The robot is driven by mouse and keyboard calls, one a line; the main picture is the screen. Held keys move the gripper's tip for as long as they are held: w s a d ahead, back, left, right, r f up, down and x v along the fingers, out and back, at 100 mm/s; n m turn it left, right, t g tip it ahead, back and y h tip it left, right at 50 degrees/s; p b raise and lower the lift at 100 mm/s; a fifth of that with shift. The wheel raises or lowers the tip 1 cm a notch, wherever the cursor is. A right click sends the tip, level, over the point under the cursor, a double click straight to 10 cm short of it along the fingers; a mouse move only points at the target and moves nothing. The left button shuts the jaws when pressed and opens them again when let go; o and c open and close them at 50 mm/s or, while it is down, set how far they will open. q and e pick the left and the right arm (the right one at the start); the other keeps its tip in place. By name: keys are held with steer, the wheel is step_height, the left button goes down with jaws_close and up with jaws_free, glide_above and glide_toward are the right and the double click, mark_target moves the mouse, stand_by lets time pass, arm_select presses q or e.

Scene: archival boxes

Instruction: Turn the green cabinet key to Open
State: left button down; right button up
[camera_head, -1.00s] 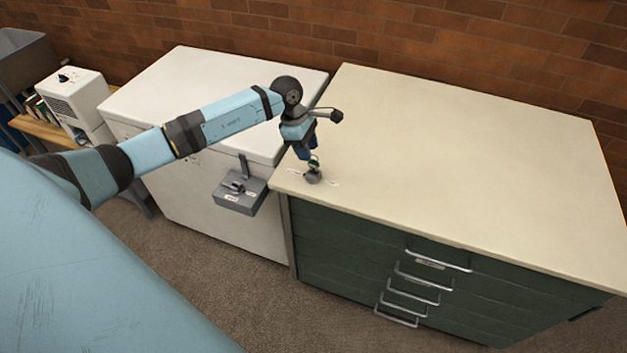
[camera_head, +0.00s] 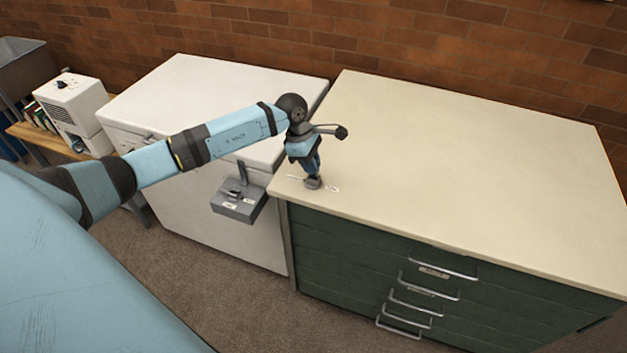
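The green cabinet (camera_head: 345,262) has a cream top. A small round grey key switch (camera_head: 314,185) sits on that top near its front left corner, with a small white label on either side. The label words are too small to read. My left gripper (camera_head: 313,177) points down right at the switch, and its fingers hide the key. I cannot tell whether the fingers are closed on the key or only around it, nor which way the key points. My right gripper is not in view.
A white cabinet (camera_head: 190,95) stands close on the left, with a grey lever box (camera_head: 238,208) on its front. The rest of the cream top (camera_head: 470,160) is bare. A brick wall (camera_head: 430,40) runs behind. Drawer handles (camera_head: 428,291) stick out at the front.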

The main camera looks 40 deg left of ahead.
arm_select(q)
steer(key=n, duration=0.2)
steer(key=n+t+p, duration=0.1)
steer(key=n, duration=0.1)
steer(key=shift+s+d+r+y, duration=0.1)
steer(key=shift+s+y, duration=0.05)
steer(key=shift+y, duration=0.15)
steer(key=shift+n+t+y+p, duration=0.35)
steer(key=shift+n+p, duration=0.2)
steer(key=shift+n, duration=0.85)
steer(key=shift+s+d+n+t+y+p, duration=0.1)
steer(key=shift+n+t+y+p, duration=0.3)
steer(key=shift+n, duration=0.8)
steer(key=n+y+p, duration=0.1)
steer(key=n, duration=0.3)
steer(key=shift+d, duration=0.1)
steer(key=shift+n, duration=0.3)
